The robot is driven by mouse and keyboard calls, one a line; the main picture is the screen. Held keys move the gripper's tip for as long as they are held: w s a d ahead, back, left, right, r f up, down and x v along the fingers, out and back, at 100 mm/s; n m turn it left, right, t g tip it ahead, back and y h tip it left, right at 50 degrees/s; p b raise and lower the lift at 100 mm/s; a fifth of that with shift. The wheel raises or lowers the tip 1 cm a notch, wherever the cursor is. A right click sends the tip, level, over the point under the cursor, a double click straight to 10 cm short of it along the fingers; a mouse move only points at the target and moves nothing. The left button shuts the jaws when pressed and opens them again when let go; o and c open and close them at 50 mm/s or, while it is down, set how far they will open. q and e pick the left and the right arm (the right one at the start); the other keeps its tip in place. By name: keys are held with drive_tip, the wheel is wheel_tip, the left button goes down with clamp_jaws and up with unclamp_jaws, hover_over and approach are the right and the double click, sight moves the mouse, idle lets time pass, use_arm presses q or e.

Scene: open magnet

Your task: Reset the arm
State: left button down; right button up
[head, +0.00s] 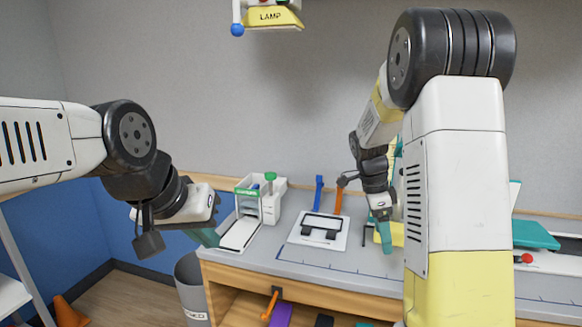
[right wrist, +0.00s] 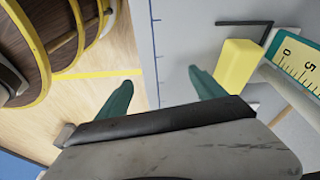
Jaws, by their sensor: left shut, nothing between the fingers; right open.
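My left gripper (head: 207,237) hangs at the left in the head view, with its teal fingers together and nothing between them. It is near the bench's left front corner, in front of a white and green device (head: 250,200). My right gripper (head: 385,235) points down over the right part of the bench, partly beside my own large arm link. In the right wrist view its two teal fingers (right wrist: 163,88) are spread apart with nothing between them. A yellow block (right wrist: 240,66) lies beyond the right finger, apart from it.
The grey bench top (head: 290,262) has free room along its front. A white plate with a black frame (head: 320,230) lies mid-bench, near blue (head: 318,192) and orange (head: 338,200) upright handles. A grey bin (head: 190,285) stands left of the bench. A lamp sign (head: 270,16) hangs above.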

drive_tip(key=s+a+r+n+t+y, duration=0.2)
drive_tip(key=s+r+n, duration=0.4)
drive_tip(key=s+n, duration=0.4)
drive_tip(key=s+a+r+n+t+y, duration=0.2)
drive_tip(key=s+a+r+n+t, duration=0.3)
drive_tip(key=s+a+r+n, duration=0.2)
drive_tip(key=s+n, duration=0.2)
drive_tip(key=s, duration=0.1)
drive_tip(key=shift+s+a+n+y, duration=0.15)
drive_tip(key=shift+a+n+y, duration=0.15)
drive_tip(key=shift+n+y, duration=0.1)
